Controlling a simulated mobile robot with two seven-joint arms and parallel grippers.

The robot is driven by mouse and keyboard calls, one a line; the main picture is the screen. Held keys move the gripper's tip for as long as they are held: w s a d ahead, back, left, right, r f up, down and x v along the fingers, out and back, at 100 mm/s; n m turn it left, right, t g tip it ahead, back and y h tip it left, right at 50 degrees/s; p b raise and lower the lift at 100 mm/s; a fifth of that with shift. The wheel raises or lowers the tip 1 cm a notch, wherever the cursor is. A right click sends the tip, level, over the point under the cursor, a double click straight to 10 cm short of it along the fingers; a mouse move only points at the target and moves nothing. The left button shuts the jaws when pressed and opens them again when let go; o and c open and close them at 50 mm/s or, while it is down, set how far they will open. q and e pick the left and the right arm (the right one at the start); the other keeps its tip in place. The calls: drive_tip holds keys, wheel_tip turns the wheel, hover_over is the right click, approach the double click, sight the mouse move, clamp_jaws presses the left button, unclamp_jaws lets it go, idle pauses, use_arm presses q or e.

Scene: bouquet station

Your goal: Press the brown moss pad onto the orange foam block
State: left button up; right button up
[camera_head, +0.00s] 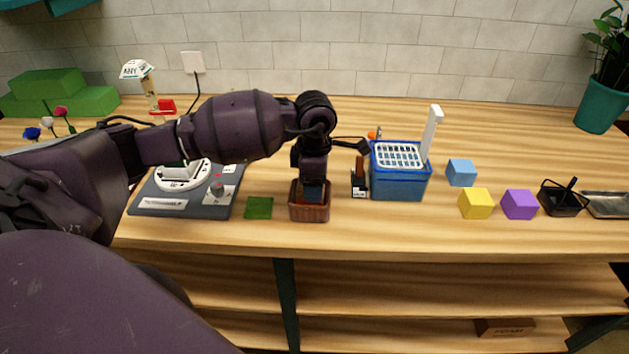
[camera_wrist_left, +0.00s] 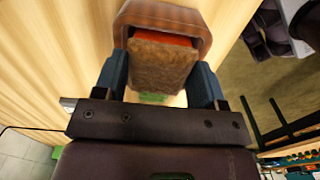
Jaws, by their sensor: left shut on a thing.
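My left gripper (camera_head: 312,190) points down over a brown basket-like container (camera_head: 309,213) on the table. In the left wrist view its blue fingers are shut on the brown moss pad (camera_wrist_left: 158,66), which sits between them. The orange foam block (camera_wrist_left: 160,37) shows as a strip beyond the pad's edge, inside the container's rim (camera_wrist_left: 165,14). The pad lies over the block and covers most of it. I cannot tell whether they touch. In the head view the fingers hide most of the pad and block. My right gripper is not in view.
A green moss square (camera_head: 258,208) lies left of the container. A grey device with a white dial (camera_head: 186,203) stands further left. A small dark holder (camera_head: 359,186) and a blue basket box (camera_head: 399,188) stand to the right, then yellow (camera_head: 475,204), purple (camera_head: 520,205) and blue (camera_head: 461,173) cubes.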

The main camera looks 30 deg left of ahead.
use_arm(q)
drive_tip(key=shift+f, duration=0.15)
idle(0.3)
idle(0.4)
drive_tip(key=o, duration=1)
drive_tip(key=shift+c, duration=0.2)
drive_tip(key=shift+o, duration=0.6)
